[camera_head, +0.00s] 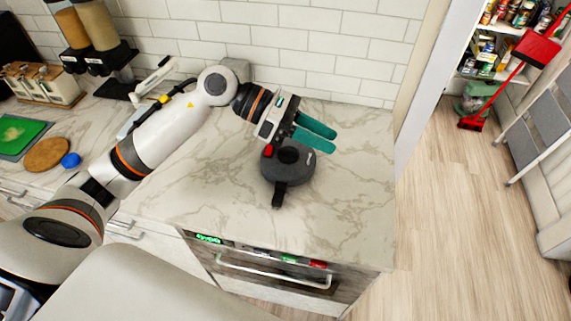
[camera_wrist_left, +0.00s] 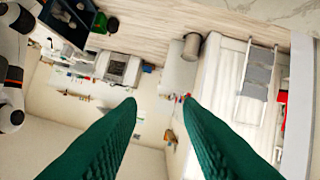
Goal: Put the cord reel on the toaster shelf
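The cord reel (camera_head: 296,172), dark grey and round with a black handle and a red part, sits on the marble counter (camera_head: 350,205). My left gripper (camera_head: 333,141), with two teal fingers, is just behind and to the right of the reel in the head view. Its fingers are apart with nothing between them. In the left wrist view the fingers (camera_wrist_left: 160,98) also stand apart, and the reel does not show there. I cannot tell whether the gripper touches the reel. No toaster can be made out. My right gripper is not in view.
A white tiled wall (camera_head: 330,45) rises behind the counter. A round wooden board (camera_head: 47,155) and a blue object (camera_head: 70,160) lie at the left. Stocked shelves (camera_head: 500,50), a red dustpan (camera_head: 536,49) and a folded step ladder (camera_head: 540,110) stand beyond the open floor at the right.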

